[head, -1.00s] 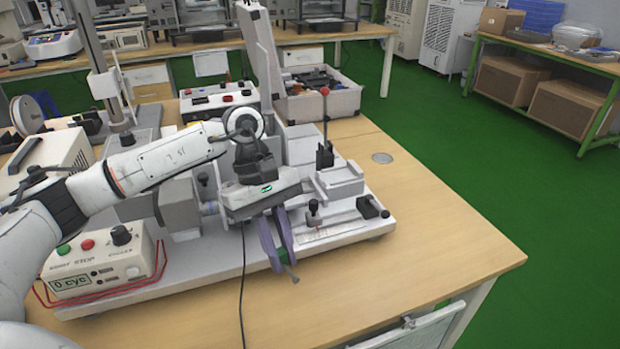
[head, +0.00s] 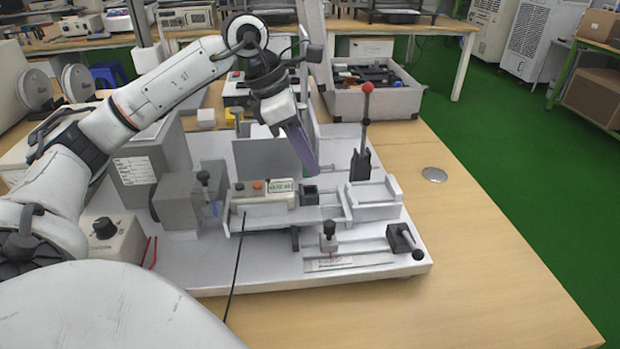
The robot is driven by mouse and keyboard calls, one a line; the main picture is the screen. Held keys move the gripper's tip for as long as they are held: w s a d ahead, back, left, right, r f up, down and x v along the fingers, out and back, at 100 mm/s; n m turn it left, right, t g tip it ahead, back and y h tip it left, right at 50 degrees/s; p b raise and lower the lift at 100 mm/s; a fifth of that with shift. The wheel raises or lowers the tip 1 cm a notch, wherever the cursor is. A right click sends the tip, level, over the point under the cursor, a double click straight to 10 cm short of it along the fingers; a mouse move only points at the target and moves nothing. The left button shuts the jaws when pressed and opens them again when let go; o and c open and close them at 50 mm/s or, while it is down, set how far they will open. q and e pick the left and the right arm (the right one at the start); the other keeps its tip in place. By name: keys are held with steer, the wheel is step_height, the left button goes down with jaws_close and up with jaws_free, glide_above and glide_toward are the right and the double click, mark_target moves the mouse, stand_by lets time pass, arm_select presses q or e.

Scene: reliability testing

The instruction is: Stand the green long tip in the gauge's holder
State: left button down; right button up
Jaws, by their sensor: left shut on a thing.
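My left gripper (head: 304,160) is above the fixture, its purple fingers tilted down to the right. The gauge (head: 262,192), a pale box with a small display and buttons, stands on the fixture just below and left of the fingers. A small dark square block (head: 310,194), which looks like the holder, is at the gauge's right end, below the fingertips and apart from them. My right gripper is out of view.
A lever with a red knob (head: 367,88) stands upright right of my left gripper. Small clamps with black knobs (head: 328,228) sit at the fixture's front. A grey bin (head: 378,102) stands behind. The wooden table (head: 480,265) is clear at the right.

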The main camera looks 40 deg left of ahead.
mark_target(308, 176)
arm_select(q)
step_height(308, 176, down, 4)
steer(key=shift+r+b, duration=0.1)
steer(key=shift+b, duration=0.2)
steer(key=shift+s+d+f, duration=0.1)
steer(key=shift+f, duration=0.2)
steer(key=c, duration=1.7)
jaws_free()
steer(key=shift+f, duration=0.15)
steer(key=shift+r, duration=0.2)
steer(key=shift+r, duration=0.15)
steer(key=p+v, duration=0.1)
steer(key=v, duration=1)
steer(key=shift+r, duration=0.4)
